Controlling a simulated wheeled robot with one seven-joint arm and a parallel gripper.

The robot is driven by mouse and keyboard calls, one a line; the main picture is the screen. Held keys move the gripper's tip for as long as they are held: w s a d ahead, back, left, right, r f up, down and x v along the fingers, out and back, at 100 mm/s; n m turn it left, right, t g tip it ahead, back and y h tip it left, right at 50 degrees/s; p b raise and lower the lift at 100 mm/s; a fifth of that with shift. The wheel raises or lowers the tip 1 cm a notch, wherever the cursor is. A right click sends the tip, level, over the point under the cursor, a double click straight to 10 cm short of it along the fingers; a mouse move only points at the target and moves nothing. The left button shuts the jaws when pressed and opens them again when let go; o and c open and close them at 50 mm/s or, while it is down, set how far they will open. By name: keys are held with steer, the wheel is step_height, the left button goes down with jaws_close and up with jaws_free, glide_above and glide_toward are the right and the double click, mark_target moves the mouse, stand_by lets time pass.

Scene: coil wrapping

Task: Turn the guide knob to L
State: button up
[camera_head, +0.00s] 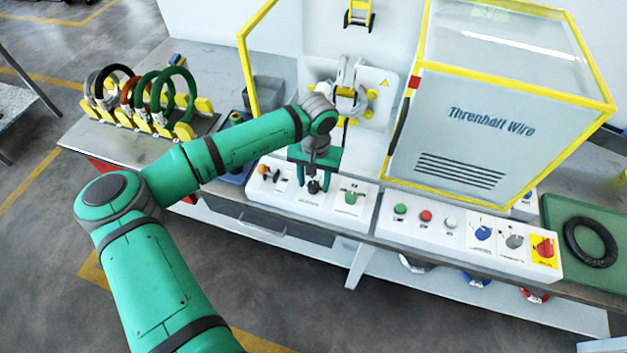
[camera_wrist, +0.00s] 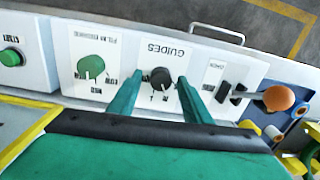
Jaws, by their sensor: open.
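The guide knob is a small black knob (camera_wrist: 160,78) on a white panel plate marked GUIDES, which appears upside down in the wrist view. Small marks lie beside the knob, but I cannot read its setting surely. My gripper (camera_wrist: 160,82) is open, with one green finger on each side of the knob. Whether the fingers touch it I cannot tell. In the head view my gripper (camera_head: 312,183) points down over the white control box (camera_head: 285,200), and the dark knob (camera_head: 314,187) shows between its fingers.
A green knob (camera_wrist: 91,67) and a green start button (camera_wrist: 11,57) sit to one side. A yellow-framed guard (camera_head: 470,120) stands right; coils (camera_head: 178,90) stand on a rack left.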

steer(key=c, duration=1.1)
steer(key=shift+o, duration=0.2)
steer(key=shift+m, duration=0.4)
steer(key=m, duration=0.3)
steer(key=shift+m, duration=2.5)
steer(key=shift+a, duration=0.1)
steer(key=o, duration=1.1)
steer(key=shift+c, duration=0.2)
